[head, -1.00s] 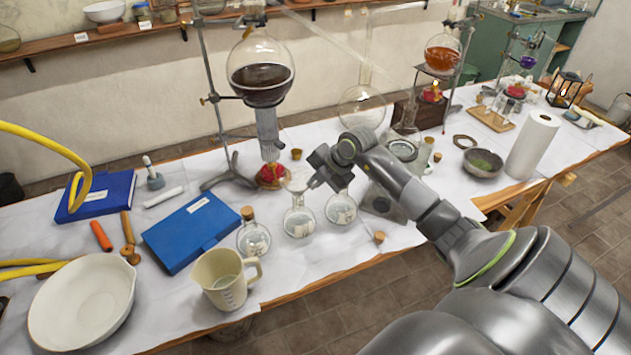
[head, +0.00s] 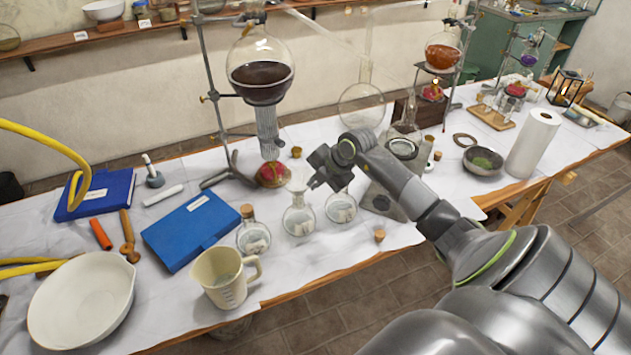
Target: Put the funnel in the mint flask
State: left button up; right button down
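The clear funnel (head: 297,181) is at the mouth of the middle round flask (head: 299,221), its stem pointing down at the neck. How deep the stem sits is too small to tell. My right gripper (head: 313,172) is just right of the funnel, at rim height. Its fingertips are small and dark, and I cannot tell whether they still grip the rim. A corked round flask (head: 253,238) stands to the left and another round flask (head: 342,208) to the right, partly behind my gripper. The labels are unreadable, so I cannot tell which is mint. My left gripper is out of view.
A beige measuring jug (head: 225,283) and a blue book (head: 190,232) stand left of the flasks. A burner and stand with a dark-filled flask (head: 261,82) rise close behind. A loose cork (head: 380,236) lies near the front edge at right.

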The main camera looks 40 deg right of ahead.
jog(key=shift+f, duration=0.2)
dwell(0.3)
jog(key=c, duration=1.6)
grip_release()
jog(key=shift+o, duration=0.2)
notch_tip(320, 180, up, 7)
jog(key=p, duration=0.5)
jog(key=shift+a, duration=0.1)
